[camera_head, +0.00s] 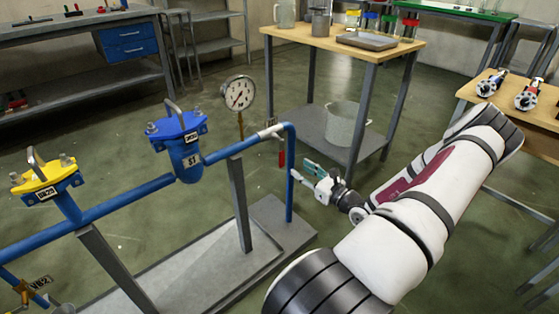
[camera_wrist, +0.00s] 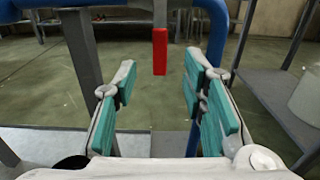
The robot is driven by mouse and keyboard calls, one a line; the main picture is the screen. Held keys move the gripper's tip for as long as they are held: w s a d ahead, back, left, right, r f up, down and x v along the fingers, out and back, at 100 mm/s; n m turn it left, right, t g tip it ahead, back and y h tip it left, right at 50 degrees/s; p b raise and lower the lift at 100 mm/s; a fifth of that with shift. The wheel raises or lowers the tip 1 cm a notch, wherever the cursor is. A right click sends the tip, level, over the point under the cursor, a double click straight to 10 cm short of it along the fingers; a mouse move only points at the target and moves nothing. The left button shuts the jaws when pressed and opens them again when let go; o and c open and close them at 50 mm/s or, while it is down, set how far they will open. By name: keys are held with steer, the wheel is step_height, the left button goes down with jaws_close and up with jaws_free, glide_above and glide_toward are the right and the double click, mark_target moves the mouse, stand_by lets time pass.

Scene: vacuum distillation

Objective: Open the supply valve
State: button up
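A red valve handle (camera_head: 282,158) hangs straight down from the blue pipe (camera_head: 289,185), just below a pale valve body (camera_head: 268,132). In the wrist view the red handle (camera_wrist: 160,52) shows near the top middle, between the lines of my two fingers and beyond their tips. My gripper (camera_head: 308,172), with teal pads, is open and empty, to the right of the blue pipe and a little lower than the handle. In the wrist view its fingers (camera_wrist: 159,85) are spread wide. No label marks this valve as the supply valve.
A pressure gauge (camera_head: 238,93) stands left of the valve. Blue (camera_head: 180,132) and yellow (camera_head: 46,181) capped filter housings sit along the pipe. A grey post (camera_head: 240,205) supports it. A wooden table (camera_head: 330,40) with a pot (camera_head: 347,123) on its lower shelf is behind.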

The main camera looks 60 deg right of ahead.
mark_target(283, 157)
steer(key=b+x, duration=0.3)
steer(key=x, duration=0.7)
steer(key=shift+w, duration=0.4)
jaws_close()
